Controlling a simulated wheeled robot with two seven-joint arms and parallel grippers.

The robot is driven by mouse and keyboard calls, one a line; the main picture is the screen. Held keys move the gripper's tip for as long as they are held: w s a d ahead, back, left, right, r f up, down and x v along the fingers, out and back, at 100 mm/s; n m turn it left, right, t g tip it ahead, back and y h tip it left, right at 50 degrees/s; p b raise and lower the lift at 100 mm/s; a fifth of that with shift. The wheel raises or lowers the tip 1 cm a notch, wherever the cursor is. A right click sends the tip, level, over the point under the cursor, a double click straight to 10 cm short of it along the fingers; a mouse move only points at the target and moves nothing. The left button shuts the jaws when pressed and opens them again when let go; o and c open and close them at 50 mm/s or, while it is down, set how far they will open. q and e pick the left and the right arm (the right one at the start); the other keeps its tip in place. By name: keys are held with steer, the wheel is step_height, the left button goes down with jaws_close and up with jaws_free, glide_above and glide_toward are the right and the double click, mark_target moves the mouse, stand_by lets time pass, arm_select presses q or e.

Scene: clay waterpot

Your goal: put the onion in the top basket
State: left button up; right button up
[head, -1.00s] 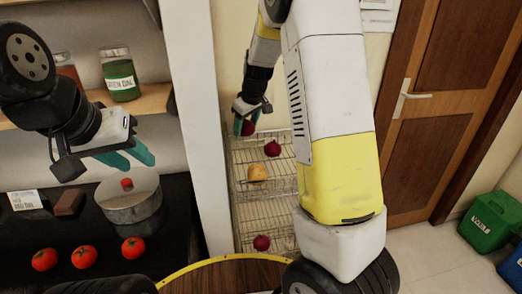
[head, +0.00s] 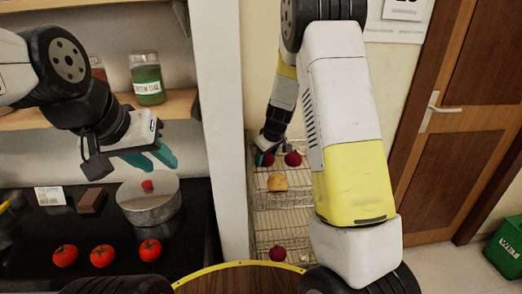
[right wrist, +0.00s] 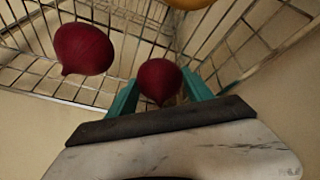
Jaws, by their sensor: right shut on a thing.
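My right gripper (head: 267,152) is shut on a dark red onion (head: 268,159), low at the near left of the top wire basket (head: 300,200). The right wrist view shows this onion (right wrist: 158,82) between the teal fingers, over the basket wires; I cannot tell whether it touches them. A second red onion (head: 293,159) lies in the top basket to its right, and it also shows in the right wrist view (right wrist: 84,49). Another red onion (head: 277,253) is in the lower basket (head: 295,235). My left gripper (head: 150,158) is open and empty above the dark counter.
A yellow-orange item (head: 277,182) is in the top basket. A metal pot (head: 150,205), several tomatoes (head: 103,256) and a brown block (head: 91,201) are on the counter (head: 190,240). A white wall post (head: 222,130) separates counter and baskets. A wooden door (head: 460,150) is right.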

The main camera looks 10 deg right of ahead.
steer(key=shift+f, duration=0.15)
steer(key=o, duration=1.2)
steer(key=v, duration=1.2)
steer(key=s+r+m, duration=0.2)
steer(key=s+r, duration=0.2)
steer(key=s, duration=0.5)
steer(key=s+d+r+m+t, duration=0.1)
steer(key=s+r, duration=0.3)
steer(key=s, duration=0.6)
steer(key=s+r+m+y, duration=0.1)
steer(key=s+r+m, duration=0.2)
steer(key=s, duration=0.6)
steer(key=shift+s+d+r+t, duration=0.2)
steer(key=shift+d+r+t, duration=0.1)
steer(key=shift+r, duration=0.3)
